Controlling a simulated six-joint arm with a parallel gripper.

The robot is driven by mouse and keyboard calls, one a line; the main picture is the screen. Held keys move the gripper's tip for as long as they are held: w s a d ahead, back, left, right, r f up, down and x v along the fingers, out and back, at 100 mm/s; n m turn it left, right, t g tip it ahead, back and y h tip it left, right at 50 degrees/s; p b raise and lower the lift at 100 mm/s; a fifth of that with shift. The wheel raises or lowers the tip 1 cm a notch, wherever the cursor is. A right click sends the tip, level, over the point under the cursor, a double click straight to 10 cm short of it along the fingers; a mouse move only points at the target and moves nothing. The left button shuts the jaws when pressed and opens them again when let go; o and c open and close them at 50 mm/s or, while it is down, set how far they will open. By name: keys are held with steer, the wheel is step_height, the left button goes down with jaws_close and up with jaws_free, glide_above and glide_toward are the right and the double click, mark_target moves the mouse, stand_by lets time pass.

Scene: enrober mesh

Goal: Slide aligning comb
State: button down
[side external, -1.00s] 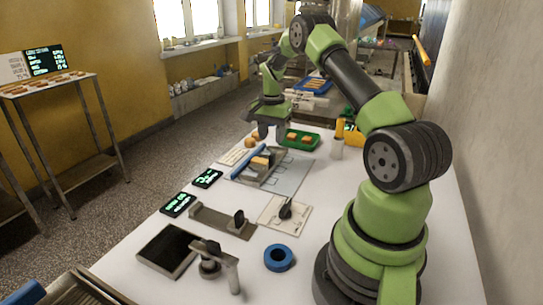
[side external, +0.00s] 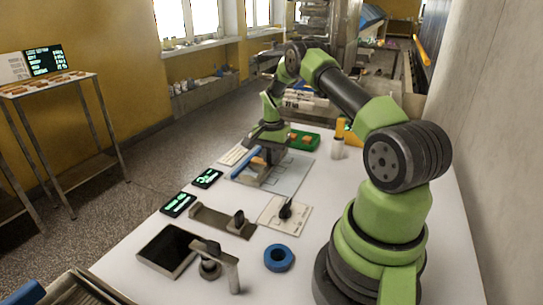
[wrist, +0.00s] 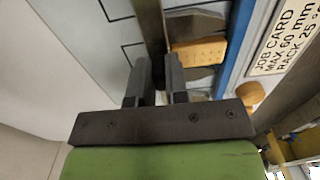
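A grey metal bar, which looks like the aligning comb (wrist: 150,22), runs upright in the wrist view between my fingers. In the side external view it lies largely behind my gripper (side external: 268,150), on the pale marked board (side external: 290,178). My gripper (wrist: 158,80) is low over the board, one finger on each side of the bar. Whether the fingers press on it is not clear. An orange-brown block (wrist: 198,52) lies right of the bar, between it and the blue rail (wrist: 237,40). The blue rail also shows in the side view (side external: 243,163).
A green tray (side external: 304,140) with orange pieces stands behind the board. A job card (wrist: 285,40) lies beyond the blue rail. In front are a knob on a pale plate (side external: 285,213), a blue ring (side external: 279,258), a dark tray (side external: 168,251) and two small displays (side external: 207,178).

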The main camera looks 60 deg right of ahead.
steer(key=shift+s, duration=4.05)
steer(key=c, duration=1.2)
jaws_free()
steer(key=shift+o, duration=0.4)
steer(key=shift+r, duration=0.1)
steer(key=shift+w+r, duration=0.1)
steer(key=shift+r, duration=0.3)
step_height(320, 180, up, 9)
